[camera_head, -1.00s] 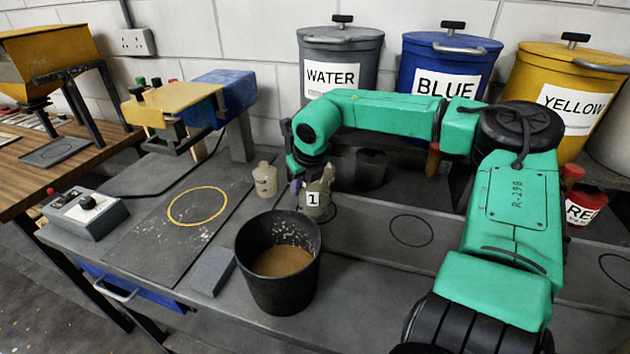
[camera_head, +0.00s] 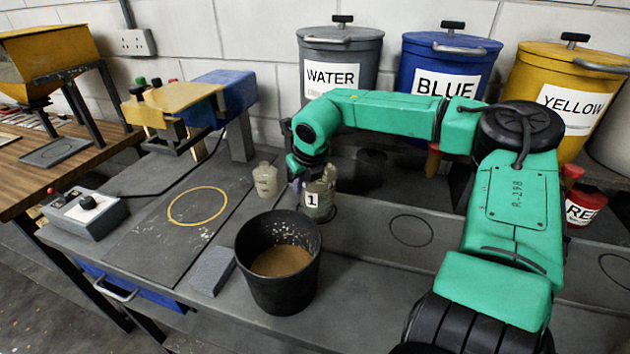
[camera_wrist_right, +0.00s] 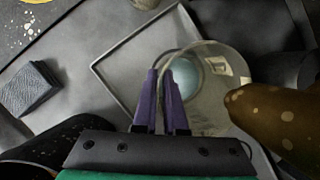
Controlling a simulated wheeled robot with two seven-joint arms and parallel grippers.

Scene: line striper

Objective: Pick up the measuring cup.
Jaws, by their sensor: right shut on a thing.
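The measuring cup (camera_head: 319,203) is a cloudy, see-through cup with a white label marked 1, near the middle of the bench in the head view. In the right wrist view its round mouth (camera_wrist_right: 214,82) shows from above. My right gripper (camera_head: 298,185) is at the cup's left side. Its purple fingers (camera_wrist_right: 167,80) are close together in the wrist view, shut on the cup's wall. The cup looks about upright. I cannot tell whether its base touches the bench. My left gripper is not in view.
A black bucket (camera_head: 250,245) with brown contents stands in front of the cup. A grey block (camera_head: 212,270) lies left of it, and a small pale bottle (camera_head: 265,180) stands behind. Water (camera_head: 341,50), blue (camera_head: 447,50) and yellow (camera_head: 565,70) bins line the wall.

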